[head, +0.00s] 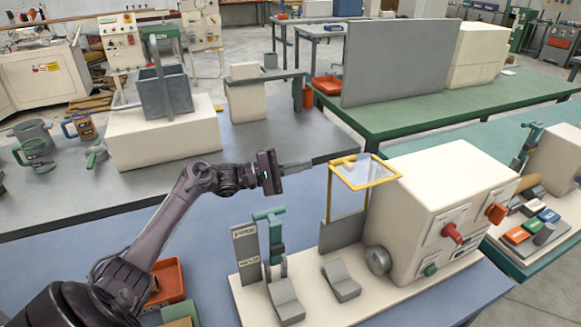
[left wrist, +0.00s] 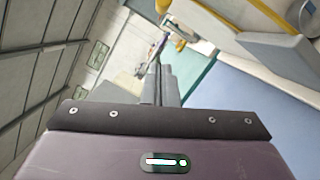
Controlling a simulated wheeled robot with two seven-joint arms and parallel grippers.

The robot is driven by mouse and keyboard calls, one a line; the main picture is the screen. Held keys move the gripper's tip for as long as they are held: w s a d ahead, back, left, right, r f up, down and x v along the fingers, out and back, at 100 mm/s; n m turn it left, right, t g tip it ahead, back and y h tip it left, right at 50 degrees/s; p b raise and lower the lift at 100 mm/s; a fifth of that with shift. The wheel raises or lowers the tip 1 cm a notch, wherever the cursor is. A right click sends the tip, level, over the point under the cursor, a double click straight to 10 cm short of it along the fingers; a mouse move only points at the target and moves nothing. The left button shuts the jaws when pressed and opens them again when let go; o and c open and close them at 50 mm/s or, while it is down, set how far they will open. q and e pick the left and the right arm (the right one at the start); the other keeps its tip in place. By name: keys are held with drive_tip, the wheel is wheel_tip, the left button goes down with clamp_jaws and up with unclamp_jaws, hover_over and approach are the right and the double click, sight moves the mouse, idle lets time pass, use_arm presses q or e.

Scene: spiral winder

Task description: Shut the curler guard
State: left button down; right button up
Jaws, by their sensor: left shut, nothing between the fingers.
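The curler guard (head: 372,178) is a clear panel in a yellow frame. It stands raised, lying roughly flat above a grey upright plate (head: 342,233) beside the cream curler housing (head: 440,190). My left gripper (head: 310,163) is shut and empty, just left of the guard's yellow edge, at about its height; whether it touches the frame I cannot tell. In the left wrist view the shut fingers (left wrist: 163,82) point away from the camera, and a yellow bar (left wrist: 262,12) shows at the upper right. My right gripper is in neither view.
The cream base carries a teal lever (head: 270,230), two grey angled blocks (head: 343,281) and a grey round chuck (head: 378,260). Red knobs (head: 452,233) are on the housing's front. An orange bin (head: 168,282) is at lower left.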

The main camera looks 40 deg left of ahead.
use_arm(q)
drive_tip(key=w+d+r+p, duration=0.1)
drive_tip(key=d+r+p, duration=0.1)
drive_tip(key=d, duration=0.4)
drive_tip(key=shift+w+d+r+p, duration=0.2)
drive_tip(key=shift+w+p, duration=0.2)
drive_tip(key=shift+p, duration=0.15)
